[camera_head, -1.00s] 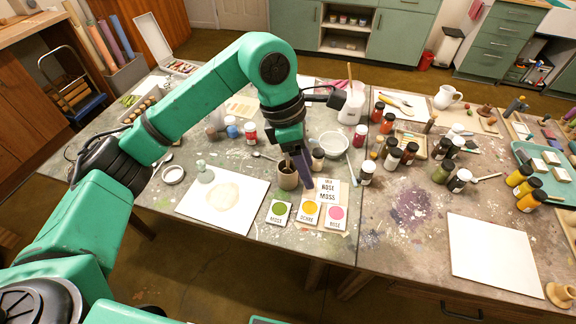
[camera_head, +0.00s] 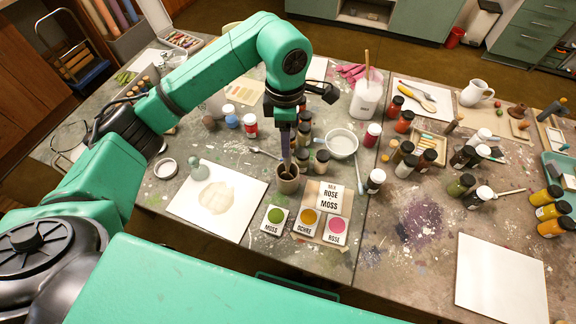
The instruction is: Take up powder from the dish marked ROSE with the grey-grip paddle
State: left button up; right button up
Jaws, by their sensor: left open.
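The dish marked ROSE (camera_head: 336,226) holds pink powder, at the right end of a row of three at the table's front edge. The OCHRE dish (camera_head: 307,218) and the MOSS dish (camera_head: 276,215) lie left of it. My left gripper (camera_head: 286,163) points down at the mouth of a small brown cup (camera_head: 287,183), behind the MOSS dish. It is open. A thin handle seems to stand in the cup between the fingers; I cannot make out its grip colour or whether it is the paddle. My right gripper is out of view.
A MIX ROSE MOSS card (camera_head: 330,197) stands behind the dishes. A stained white sheet (camera_head: 212,200) lies left of the cup, with a grey-green object (camera_head: 199,170) on it. A white bowl (camera_head: 341,143) and several bottles stand close behind. Bare table lies right of the dishes.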

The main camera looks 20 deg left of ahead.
pick_arm(q)
jog(key=p, duration=0.3)
send_over(288, 168)
jog(key=f, duration=0.7)
jog(key=shift+w+a+f, duration=0.15)
jog(key=shift+w+f, duration=0.05)
jog(key=shift+f, duration=0.2)
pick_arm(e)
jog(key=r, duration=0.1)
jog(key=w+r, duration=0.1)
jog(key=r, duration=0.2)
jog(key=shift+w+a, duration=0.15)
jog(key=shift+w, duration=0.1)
pick_arm(q)
grip_shut()
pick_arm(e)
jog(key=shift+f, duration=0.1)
